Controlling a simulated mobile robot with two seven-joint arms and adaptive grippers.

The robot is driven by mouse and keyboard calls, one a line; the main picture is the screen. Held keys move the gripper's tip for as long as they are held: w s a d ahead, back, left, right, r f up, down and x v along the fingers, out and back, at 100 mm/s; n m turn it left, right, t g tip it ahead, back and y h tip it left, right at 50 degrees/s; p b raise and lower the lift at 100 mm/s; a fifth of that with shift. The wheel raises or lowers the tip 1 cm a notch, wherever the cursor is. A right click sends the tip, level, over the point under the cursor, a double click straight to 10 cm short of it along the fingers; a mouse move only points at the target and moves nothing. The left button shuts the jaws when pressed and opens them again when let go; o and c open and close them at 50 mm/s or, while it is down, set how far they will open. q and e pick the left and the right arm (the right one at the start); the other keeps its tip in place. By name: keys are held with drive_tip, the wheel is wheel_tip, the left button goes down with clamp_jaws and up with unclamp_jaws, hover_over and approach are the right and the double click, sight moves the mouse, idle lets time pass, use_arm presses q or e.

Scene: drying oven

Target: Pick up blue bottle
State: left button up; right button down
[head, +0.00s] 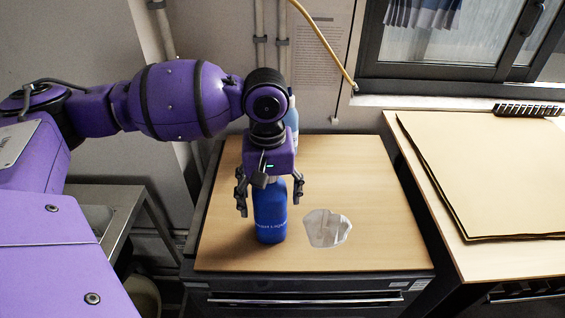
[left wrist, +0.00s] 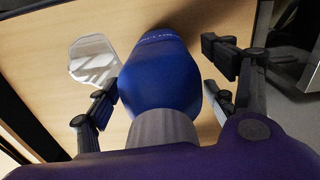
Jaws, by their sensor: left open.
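The blue bottle (head: 270,215) stands upright on the wooden top of the oven, with white lettering low on its side. My left gripper (head: 269,193) is open above it, with one finger on each side of the bottle's upper part. In the left wrist view the bottle (left wrist: 160,75) lies between the spread fingers of the gripper (left wrist: 165,100), its grey cap nearest the camera. Gaps show between the fingers and the bottle. The cap is hidden by the gripper in the head view. My right gripper is not in view.
A clear, flat irregular piece (head: 326,228) lies right of the bottle; it also shows in the left wrist view (left wrist: 94,62). Another bottle (head: 292,118) stands behind my arm, partly hidden. A bench with large tan sheets (head: 490,170) is at the right. The oven's right side is clear.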

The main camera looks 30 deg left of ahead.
use_arm(q)
drive_tip(key=shift+r, duration=0.1)
drive_tip(key=c, duration=1.8)
